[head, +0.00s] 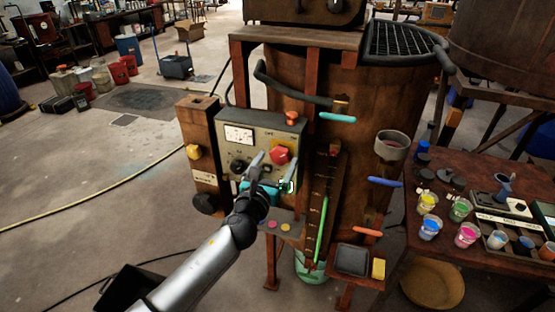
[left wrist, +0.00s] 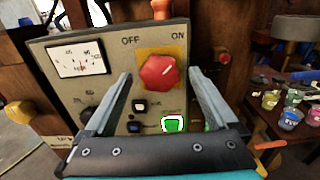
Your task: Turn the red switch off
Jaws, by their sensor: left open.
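The red switch (head: 279,155) is a faceted knob on a yellow plate on the grey control panel (head: 240,130). In the left wrist view the red switch (left wrist: 159,75) sits between the words OFF, at upper left, and ON, at upper right. Its exact pointing direction is hard to tell. My left gripper (head: 272,160) is open in front of the panel. In the left wrist view its two fingers (left wrist: 158,85) stand apart to either side of the knob, below its centre, and no contact is visible. My right gripper is not in view.
The panel also has a dial gauge (left wrist: 80,60), black knobs and a lit green button (left wrist: 172,125) below the switch. A rusty vat (head: 370,100) with coloured handles stands to the right. A table (head: 450,165) with paint cups is farther right. Open floor lies left.

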